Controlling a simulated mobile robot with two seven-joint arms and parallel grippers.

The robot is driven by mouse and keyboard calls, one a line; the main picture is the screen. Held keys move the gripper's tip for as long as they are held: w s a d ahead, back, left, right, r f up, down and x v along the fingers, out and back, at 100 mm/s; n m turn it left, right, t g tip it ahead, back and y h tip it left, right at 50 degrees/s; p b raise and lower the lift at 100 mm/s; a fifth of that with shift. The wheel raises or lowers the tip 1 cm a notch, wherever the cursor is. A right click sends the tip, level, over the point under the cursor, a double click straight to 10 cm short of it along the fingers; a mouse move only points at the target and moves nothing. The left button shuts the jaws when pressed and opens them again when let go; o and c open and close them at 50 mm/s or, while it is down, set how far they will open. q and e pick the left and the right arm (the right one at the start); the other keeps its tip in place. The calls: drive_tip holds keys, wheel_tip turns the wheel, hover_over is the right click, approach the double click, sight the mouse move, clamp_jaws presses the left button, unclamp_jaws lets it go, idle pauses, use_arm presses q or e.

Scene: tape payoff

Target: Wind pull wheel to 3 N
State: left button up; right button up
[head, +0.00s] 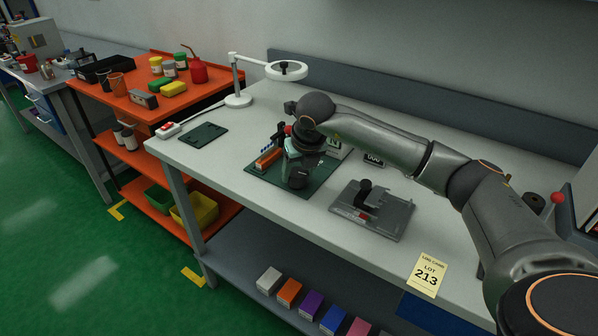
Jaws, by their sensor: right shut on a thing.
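A small tape device (268,158) with an orange part and dark uprights stands on a dark green mat (318,180) on the grey workbench. My right arm comes in from the right, and my right gripper (287,138) is down at this device. It is shut on the pull wheel, but its fingers and the wheel are largely hidden behind my own wrist. No force reading can be made out. My left gripper is not in view.
A grey plate with a black upright (385,218) lies right of the mat. A ring lamp (287,71) stands behind. A dark flat pad (203,135) and a red-topped box (168,130) lie left. A yellow lot card (428,274) hangs at the front edge.

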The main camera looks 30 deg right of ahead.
drive_tip(key=shift+r+m, duration=0.1)
drive_tip(key=shift+m, duration=0.2)
drive_tip(key=o, duration=1)
drive_tip(key=shift+c, duration=0.2)
drive_tip(key=o, duration=0.4)
drive_tip(key=v, duration=1.2)
drive_tip(key=shift+s+r, duration=0.15)
drive_tip(key=shift+a, duration=0.15)
